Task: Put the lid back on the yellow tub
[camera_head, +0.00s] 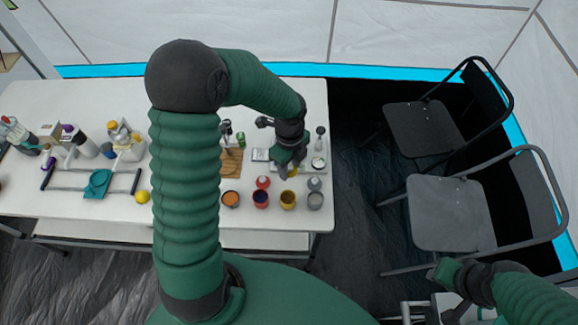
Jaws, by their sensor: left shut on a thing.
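The yellow tub (288,201) stands open near the front right of the white table, in a row with other tubs. My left gripper (289,169) is above the table just behind the yellow tub, pointing down. It is shut on a small yellow thing (293,172), which looks like the yellow lid; the gripper hides most of it. The held piece is behind the tub's mouth in the picture, apart from it. My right gripper (447,306) is low at the bottom right, away from the table, and its jaws are not clear.
A red tub (261,200) and a grey tub (315,202) flank the yellow one, with a red lid (263,182) and a grey lid (314,183) behind them. An orange tub (231,199) stands left. A wooden board (231,164) lies behind. Chairs (450,215) stand right.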

